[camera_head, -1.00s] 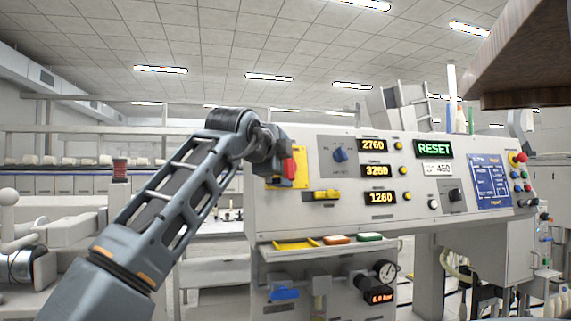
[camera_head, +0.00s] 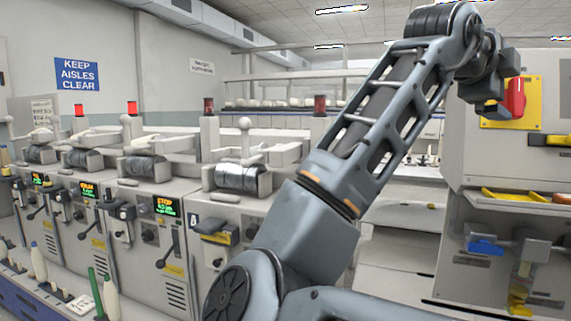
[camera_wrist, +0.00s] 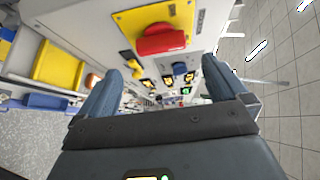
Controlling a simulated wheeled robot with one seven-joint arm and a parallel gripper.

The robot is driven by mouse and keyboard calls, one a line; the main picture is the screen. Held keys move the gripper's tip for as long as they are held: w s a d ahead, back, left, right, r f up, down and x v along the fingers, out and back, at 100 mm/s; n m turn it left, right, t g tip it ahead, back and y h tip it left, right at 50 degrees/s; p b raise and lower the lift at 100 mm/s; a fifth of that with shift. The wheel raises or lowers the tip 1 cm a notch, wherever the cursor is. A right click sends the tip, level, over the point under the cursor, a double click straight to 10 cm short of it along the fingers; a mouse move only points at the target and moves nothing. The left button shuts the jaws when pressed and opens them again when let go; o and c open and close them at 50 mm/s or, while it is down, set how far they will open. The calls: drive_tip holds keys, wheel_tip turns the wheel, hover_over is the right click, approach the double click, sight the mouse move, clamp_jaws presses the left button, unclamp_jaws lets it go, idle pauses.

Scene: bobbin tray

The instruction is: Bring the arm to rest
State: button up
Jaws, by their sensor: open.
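My gripper (camera_wrist: 160,82) is open in the wrist view, its two blue-grey fingers wide apart with nothing held between them. In the head view my arm reaches up and to the right, and the gripper end (camera_head: 490,108) hangs beside the grey control cabinet (camera_head: 462,150). A red switch handle (camera_head: 515,98) on a yellow plate (camera_head: 530,117) is just right of it. The wrist view shows the same red handle (camera_wrist: 162,39) ahead of the fingers; they appear apart from it.
A shelf on the cabinet holds a yellow tray (camera_head: 505,196), with a blue valve handle (camera_head: 485,247) below. A row of winding machines (camera_head: 140,205) with lit displays lines the left. Bottle-like bobbins (camera_head: 110,297) stand on the front left ledge.

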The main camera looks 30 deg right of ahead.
drive_tip(key=w+a+f+n+t+y+p, duration=0.15)
drive_tip(key=w+a+f+n+t, duration=0.25)
drive_tip(key=a+f+n+t, duration=0.7)
drive_tip(key=w+a+f+n+t+y+p, duration=0.1)
drive_tip(key=w+a+f+n+t+p, duration=0.2)
drive_tip(key=f+n+t, duration=0.75)
drive_tip(key=s+a+f+n+g+y, duration=0.4)
drive_tip(key=s+a+f+n+y, duration=0.55)
drive_tip(key=f+n, duration=0.25)
drive_tip(key=s+a+f+g+y, duration=0.1)
drive_tip(key=s+a, duration=0.2)
drive_tip(key=s, duration=0.5)
drive_tip(key=s+a+f+g+y+p, duration=0.1)
drive_tip(key=s+a, duration=0.3)
drive_tip(key=s, duration=0.5)
drive_tip(key=s+a+f+g+y+p, duration=0.1)
drive_tip(key=s+a+f, duration=0.1)
drive_tip(key=s, duration=0.7)
drive_tip(key=shift+a+f+y, duration=0.2)
drive_tip(key=shift+a+y, duration=0.1)
drive_tip(key=shift+a, duration=0.6)
